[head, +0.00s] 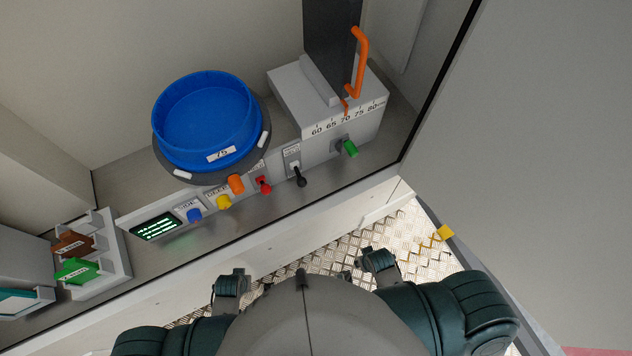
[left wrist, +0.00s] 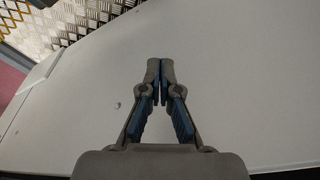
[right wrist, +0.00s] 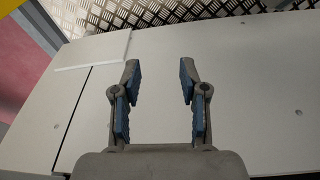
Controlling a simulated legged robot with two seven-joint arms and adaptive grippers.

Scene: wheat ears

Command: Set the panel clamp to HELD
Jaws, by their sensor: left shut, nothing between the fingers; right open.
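The control panel runs along the bench front in the head view. A black-tipped lever (head: 300,178) sits on a small plate (head: 292,160) whose print is too small to read; its tip points down. To its right a green-ended lever (head: 349,148) sticks out of the grey block's front. I cannot read which control is the panel clamp. My left gripper (left wrist: 160,70) is shut and empty over a pale surface in the left wrist view. My right gripper (right wrist: 159,70) is open and empty over a similar surface. Neither wrist view shows the controls.
A blue round tub (head: 207,120) marked 75 stands behind the panel. An orange handle (head: 360,62) rises over the scaled block (head: 350,115). Red (head: 263,185), orange (head: 235,184), yellow (head: 223,202) and blue (head: 194,215) controls sit left of the black-tipped lever. A grey wall bounds the right.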

